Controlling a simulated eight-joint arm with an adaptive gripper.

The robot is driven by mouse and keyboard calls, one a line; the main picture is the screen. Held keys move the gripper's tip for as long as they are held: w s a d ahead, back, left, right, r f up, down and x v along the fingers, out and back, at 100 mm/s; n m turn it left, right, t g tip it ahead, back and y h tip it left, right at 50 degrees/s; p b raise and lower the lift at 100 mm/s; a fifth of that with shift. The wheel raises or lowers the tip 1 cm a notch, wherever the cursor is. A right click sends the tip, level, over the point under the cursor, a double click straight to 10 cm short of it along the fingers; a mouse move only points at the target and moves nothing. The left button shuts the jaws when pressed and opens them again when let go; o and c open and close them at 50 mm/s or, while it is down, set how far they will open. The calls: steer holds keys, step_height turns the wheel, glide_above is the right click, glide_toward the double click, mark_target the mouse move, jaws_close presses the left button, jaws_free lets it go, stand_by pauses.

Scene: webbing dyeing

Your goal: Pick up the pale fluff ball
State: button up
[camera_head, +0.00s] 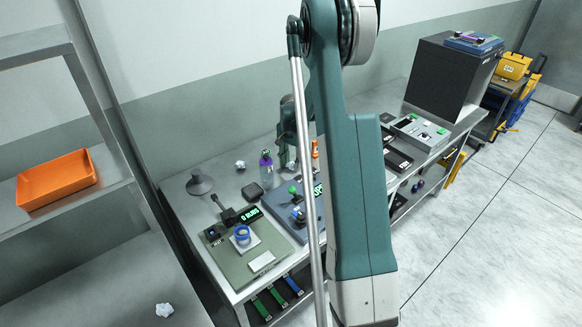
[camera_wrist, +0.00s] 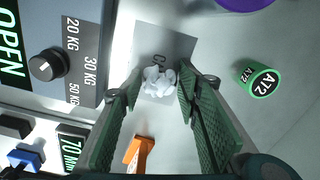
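A small pale, crumpled fluff ball (camera_wrist: 158,82) lies over a grey labelled card (camera_wrist: 178,44) in the wrist view. My gripper (camera_wrist: 158,85) is open, with its two green ribbed fingers on either side of this ball. I cannot tell whether the fingertips touch it. In the head view my arm hides most of the area around the gripper. Two other pale crumpled pieces show in the head view: one (camera_head: 240,165) at the back of the bench, and one (camera_head: 164,310) on the low surface at the left.
In the wrist view a control panel with a black knob (camera_wrist: 48,66) stands left, a green cylinder (camera_wrist: 258,80) right, and an orange object (camera_wrist: 139,153) below. In the head view an orange tray (camera_head: 57,178) sits on a shelf, and a purple bottle (camera_head: 266,168) stands on the bench.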

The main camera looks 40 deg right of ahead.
mark_target(291, 163)
steer(key=shift+c, duration=1.1)
steer(key=shift+r, duration=0.1)
steer(key=shift+r, duration=4.9)
steer(key=shift+a, duration=0.1)
